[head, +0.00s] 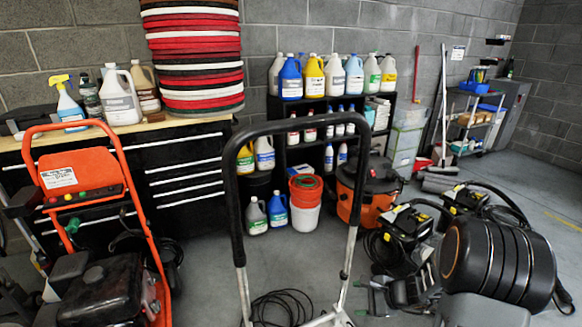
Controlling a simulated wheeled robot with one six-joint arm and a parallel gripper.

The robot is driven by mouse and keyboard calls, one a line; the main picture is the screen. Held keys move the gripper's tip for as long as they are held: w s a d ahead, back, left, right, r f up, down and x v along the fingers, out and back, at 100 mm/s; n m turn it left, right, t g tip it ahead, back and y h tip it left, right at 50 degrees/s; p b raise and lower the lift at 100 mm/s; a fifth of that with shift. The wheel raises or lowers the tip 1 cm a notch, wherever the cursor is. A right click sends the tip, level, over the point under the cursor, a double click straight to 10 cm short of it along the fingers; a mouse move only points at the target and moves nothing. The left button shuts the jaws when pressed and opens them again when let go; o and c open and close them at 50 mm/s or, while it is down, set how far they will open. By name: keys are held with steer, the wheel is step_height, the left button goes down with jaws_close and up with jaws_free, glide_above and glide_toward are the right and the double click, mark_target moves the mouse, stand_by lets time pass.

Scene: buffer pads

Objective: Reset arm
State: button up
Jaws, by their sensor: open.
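My gripper (380,297) shows low in the head view, right of centre, in front of the grey floor. It looks open, with nothing seen between its fingers. My dark arm bends at the lower right and hides part of the floor and equipment behind it. A tall stack of round buffer pads (197,62), red, white and black, stands on the wooden-topped workbench (190,132) at the upper left. My gripper is well apart from the stack, lower and to the right.
A black handle frame (238,190) rises in the middle foreground. An orange-framed machine (150,250) stands at the left. A black shelf of bottles (318,112), a red bucket (305,205) and an orange vacuum (368,190) stand behind. Open floor lies at the far right.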

steer(key=s+a+r+n+h+p, duration=0.1)
steer(key=s+r+n+p, duration=0.3)
steer(key=r, duration=0.7)
steer(key=s+a+r+n+g+h+p, duration=0.1)
steer(key=s+r+n+h+p, duration=0.3)
steer(key=r+n, duration=0.3)
steer(key=s+a+r+n+h+p, duration=0.2)
steer(key=s+r+n+p, duration=0.3)
steer(key=r, duration=1.1)
steer(key=shift+n+h+p, duration=0.5)
steer(key=shift+p, duration=0.3)
steer(key=shift+s+d+r, duration=0.15)
steer(key=shift+s+r, duration=0.05)
steer(key=shift+r, duration=0.05)
steer(key=shift+c, duration=0.2)
